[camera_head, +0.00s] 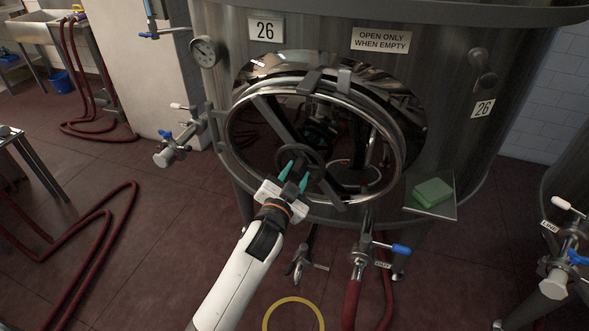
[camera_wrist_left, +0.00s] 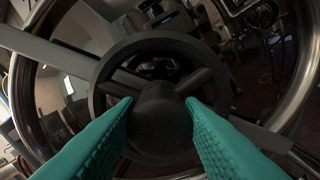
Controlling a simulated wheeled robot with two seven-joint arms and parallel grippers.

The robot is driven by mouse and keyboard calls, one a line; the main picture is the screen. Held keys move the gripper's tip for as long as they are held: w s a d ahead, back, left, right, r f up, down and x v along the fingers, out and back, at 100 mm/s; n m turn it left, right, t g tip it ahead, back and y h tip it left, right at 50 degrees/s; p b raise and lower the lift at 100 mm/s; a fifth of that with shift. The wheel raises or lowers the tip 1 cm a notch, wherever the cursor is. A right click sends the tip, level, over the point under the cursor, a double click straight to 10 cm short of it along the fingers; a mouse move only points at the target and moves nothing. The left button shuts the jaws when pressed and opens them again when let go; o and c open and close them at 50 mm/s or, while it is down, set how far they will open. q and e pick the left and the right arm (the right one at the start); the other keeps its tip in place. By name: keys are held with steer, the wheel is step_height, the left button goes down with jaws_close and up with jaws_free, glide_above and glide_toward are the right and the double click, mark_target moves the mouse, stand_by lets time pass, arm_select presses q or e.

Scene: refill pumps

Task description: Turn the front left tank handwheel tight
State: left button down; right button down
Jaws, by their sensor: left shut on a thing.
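The dark handwheel (camera_head: 300,165) sits at the middle of the round, mirror-like door (camera_head: 262,103) on the front of steel tank 26. A dark crossbar (camera_head: 268,118) runs diagonally behind it across the door. My left gripper (camera_head: 294,176) is at the wheel, its teal fingers on either side of the hub. In the left wrist view the wheel's rim (camera_wrist_left: 98,95) surrounds the dark hub (camera_wrist_left: 160,112), and the fingertips close on the hub from both sides. My right gripper is not in view.
A shelf (camera_head: 440,208) with a green sponge (camera_head: 433,191) is right of the door. A valve with a blue lever (camera_head: 400,250) and red hose (camera_head: 351,303) is below. Another valve (camera_head: 172,150) is left. A gauge (camera_head: 205,51) is above left. Red hoses (camera_head: 95,255) lie on the floor.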

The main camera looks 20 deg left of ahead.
arm_select(q)
steer(key=m+p, duration=0.1)
steer(key=m, duration=0.2)
steer(key=shift+m, duration=0.4)
steer(key=shift+d+f+m+p, duration=0.1)
steer(key=shift+m+p, duration=0.45)
steer(key=shift+m, duration=1.35)
steer(key=c, duration=0.9)
jaws_free()
steer(key=shift+c, duration=0.2)
steer(key=s+b, duration=0.1)
steer(key=s, duration=1.1)
steer(key=shift+a+b, duration=0.2)
steer(key=shift+b, duration=0.2)
